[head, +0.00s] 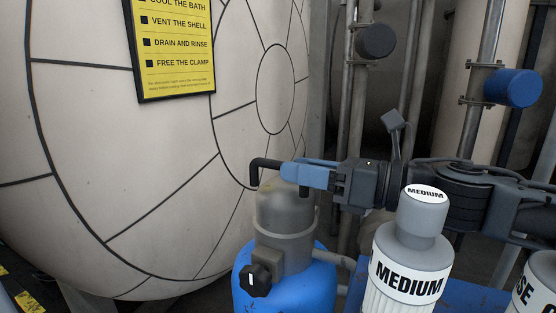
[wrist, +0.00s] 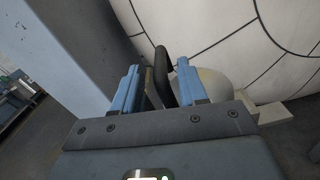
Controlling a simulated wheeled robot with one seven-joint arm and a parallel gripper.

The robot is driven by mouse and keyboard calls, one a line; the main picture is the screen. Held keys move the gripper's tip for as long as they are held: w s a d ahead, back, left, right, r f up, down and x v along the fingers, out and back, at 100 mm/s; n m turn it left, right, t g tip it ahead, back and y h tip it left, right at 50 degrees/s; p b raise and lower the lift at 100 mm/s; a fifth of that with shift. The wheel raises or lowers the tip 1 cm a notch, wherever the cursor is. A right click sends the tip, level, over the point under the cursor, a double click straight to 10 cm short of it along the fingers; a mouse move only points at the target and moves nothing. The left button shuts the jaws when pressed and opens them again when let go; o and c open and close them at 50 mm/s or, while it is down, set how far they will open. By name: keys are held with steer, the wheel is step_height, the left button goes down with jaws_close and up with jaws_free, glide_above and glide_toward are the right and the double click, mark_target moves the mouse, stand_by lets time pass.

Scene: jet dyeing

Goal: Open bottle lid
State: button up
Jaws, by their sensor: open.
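A blue bottle (head: 303,285) with a grey domed top (head: 284,215) stands low in the head view, with a black knob (head: 257,280) on its front. A black bent handle (head: 266,163) sits above the dome, its ends turned down. My gripper (head: 297,172) reaches in from the right at handle height, and its blue fingers hide the handle's middle. In the wrist view my gripper (wrist: 156,82) is open, with the black handle (wrist: 161,72) between its fingers, apart from the right one. Contact with the left finger is unclear.
A grey MEDIUM bottle (head: 413,250) stands close below my arm, with another labelled container (head: 537,285) at the right edge. A large pale round shell (head: 130,200) with a yellow sign (head: 175,50) fills the left. Pipes (head: 400,90) stand behind.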

steer(key=shift+p+x, duration=0.4)
steer(key=shift+x, duration=1.35)
steer(key=shift+c, duration=0.4)
jaws_close()
